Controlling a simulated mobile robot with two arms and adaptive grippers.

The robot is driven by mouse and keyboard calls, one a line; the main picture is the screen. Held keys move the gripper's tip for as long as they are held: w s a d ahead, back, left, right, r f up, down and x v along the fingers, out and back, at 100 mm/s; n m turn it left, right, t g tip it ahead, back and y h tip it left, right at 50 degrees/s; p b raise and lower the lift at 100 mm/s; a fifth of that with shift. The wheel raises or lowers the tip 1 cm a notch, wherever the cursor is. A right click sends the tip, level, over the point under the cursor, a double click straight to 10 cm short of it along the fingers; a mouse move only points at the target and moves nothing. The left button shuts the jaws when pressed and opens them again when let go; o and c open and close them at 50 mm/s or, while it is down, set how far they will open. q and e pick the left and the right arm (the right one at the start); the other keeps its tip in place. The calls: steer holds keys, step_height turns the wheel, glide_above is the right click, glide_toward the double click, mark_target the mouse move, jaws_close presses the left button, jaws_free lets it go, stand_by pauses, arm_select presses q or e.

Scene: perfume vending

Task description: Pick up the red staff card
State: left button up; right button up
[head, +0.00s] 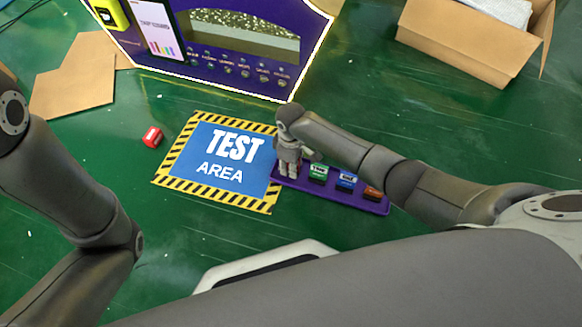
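A small red block-like item with a white mark (152,137) lies on the green surface, left of the test area mat (180,185). I cannot read its mark. A purple tray (335,195) at the mat's right edge holds a green item (318,173), a blue item (346,181) and an orange-red item (372,193). My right gripper (290,174) points down over the tray's left end and hides what is there. Its fingers look close together; whether they hold anything is unclear. My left arm comes in at left, but its gripper is out of view.
A purple vending machine (215,68) with a screen stands at the back. An open cardboard box (455,50) is at the back right, and flat cardboard (75,85) lies at the back left. The green surface around the red item is clear.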

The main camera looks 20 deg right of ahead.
steer(key=shift+c, duration=0.2)
jaws_close()
steer(key=shift+r, duration=0.15)
